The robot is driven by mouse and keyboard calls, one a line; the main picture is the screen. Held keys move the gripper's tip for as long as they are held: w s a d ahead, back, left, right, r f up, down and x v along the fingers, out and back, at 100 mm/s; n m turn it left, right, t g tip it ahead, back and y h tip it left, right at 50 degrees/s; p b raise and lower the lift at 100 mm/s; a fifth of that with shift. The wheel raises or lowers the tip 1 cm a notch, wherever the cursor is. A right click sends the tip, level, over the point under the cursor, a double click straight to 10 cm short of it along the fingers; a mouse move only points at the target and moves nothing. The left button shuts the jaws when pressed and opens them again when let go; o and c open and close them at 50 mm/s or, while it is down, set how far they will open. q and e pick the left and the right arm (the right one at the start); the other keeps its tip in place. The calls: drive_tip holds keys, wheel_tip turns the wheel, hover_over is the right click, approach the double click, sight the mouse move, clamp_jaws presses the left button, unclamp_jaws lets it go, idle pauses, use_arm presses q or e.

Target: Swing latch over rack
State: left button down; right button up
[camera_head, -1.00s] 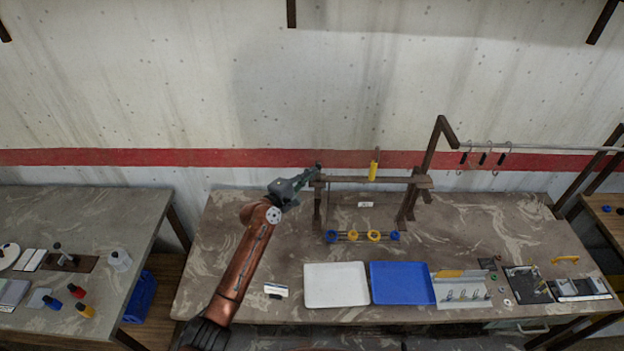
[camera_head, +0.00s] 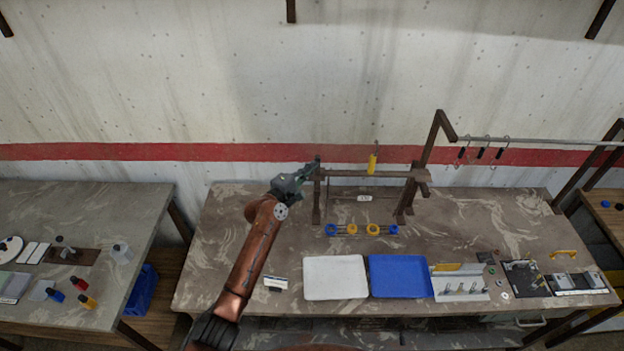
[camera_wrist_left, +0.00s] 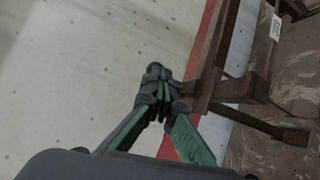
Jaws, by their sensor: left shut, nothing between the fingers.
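The brown rack (camera_head: 345,174) stands at the back of the middle table, with a top rail on posts. An upright yellow-handled piece (camera_head: 372,164), perhaps the latch, shows at the rail right of its middle. My left gripper (camera_head: 314,164) is at the rack's left end, close to the top of the left post. In the left wrist view my left gripper (camera_wrist_left: 157,80) has its fingertips together with nothing between them, beside the rack's brown bar (camera_wrist_left: 210,70). I cannot tell whether they touch it. My right gripper is out of view.
A row of blue and yellow rings (camera_head: 361,230) lies in front of the rack. A white tray (camera_head: 335,278) and a blue tray (camera_head: 400,277) are nearer the front. A hook rail (camera_head: 545,143) is at the right. The wall (camera_head: 200,90) is close behind.

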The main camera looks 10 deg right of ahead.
use_arm(q)
drive_tip(key=s+a+p, duration=0.1)
drive_tip(key=s+p, duration=0.7)
drive_tip(key=s, duration=0.1)
drive_tip(key=shift+s, duration=0.15)
drive_tip(key=shift+a+f, duration=0.1)
idle(0.4)
